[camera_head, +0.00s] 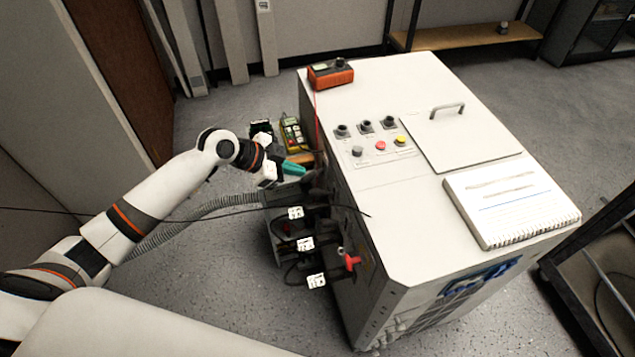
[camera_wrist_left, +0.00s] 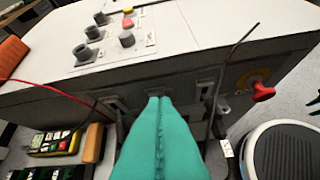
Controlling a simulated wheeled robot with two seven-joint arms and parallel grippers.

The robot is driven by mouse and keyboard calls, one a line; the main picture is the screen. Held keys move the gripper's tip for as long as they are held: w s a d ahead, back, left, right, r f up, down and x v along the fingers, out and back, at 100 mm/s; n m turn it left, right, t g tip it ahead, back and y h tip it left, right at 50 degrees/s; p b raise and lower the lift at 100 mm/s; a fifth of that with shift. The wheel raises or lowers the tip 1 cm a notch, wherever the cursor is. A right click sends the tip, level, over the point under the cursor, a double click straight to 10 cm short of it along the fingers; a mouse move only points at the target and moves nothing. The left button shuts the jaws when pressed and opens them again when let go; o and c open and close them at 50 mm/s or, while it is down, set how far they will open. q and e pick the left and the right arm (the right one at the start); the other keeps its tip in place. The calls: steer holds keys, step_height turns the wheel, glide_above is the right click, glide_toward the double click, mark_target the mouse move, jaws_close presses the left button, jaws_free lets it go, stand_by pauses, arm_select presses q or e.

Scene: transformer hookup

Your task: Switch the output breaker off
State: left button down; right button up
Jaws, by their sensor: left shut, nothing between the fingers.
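The white transformer cabinet (camera_head: 345,240) stands in the middle of the head view. My left gripper (camera_head: 295,168) is at its left side, its teal fingers shut and empty. In the left wrist view the fingertips (camera_wrist_left: 160,98) point at the cabinet's side panel and hide part of it. Dark switch-like fittings sit on this panel, one left (camera_wrist_left: 116,104) and one right (camera_wrist_left: 205,89) of the fingers. I cannot tell which is the output breaker, nor whether the fingers touch anything. A red handle (camera_head: 352,262) on a yellowish plate is further along; it also shows in the wrist view (camera_wrist_left: 262,91).
Cables with white tags (camera_head: 305,243) hang beside the panel, and a thin black cable (camera_wrist_left: 234,70) crosses near it. A yellow-green meter (camera_head: 292,133) stands behind the gripper. An orange box (camera_head: 330,73), control knobs (camera_head: 365,127) and a notebook (camera_head: 512,203) are on top.

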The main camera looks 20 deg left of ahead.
arm_select(q)
steer(key=p, duration=0.2)
glide_above(317, 192)
steer(key=d, duration=0.2)
step_height(317, 192, down, 7)
steer(key=shift+w+r, duration=0.15)
steer(key=shift+a+f, duration=0.35)
steer(key=shift+f, duration=0.25)
steer(key=shift+a+f, duration=0.35)
steer(key=shift+f, duration=0.25)
steer(key=shift+s+a+f, duration=0.2)
steer(key=shift+a+f, duration=0.15)
steer(key=shift+f, duration=0.25)
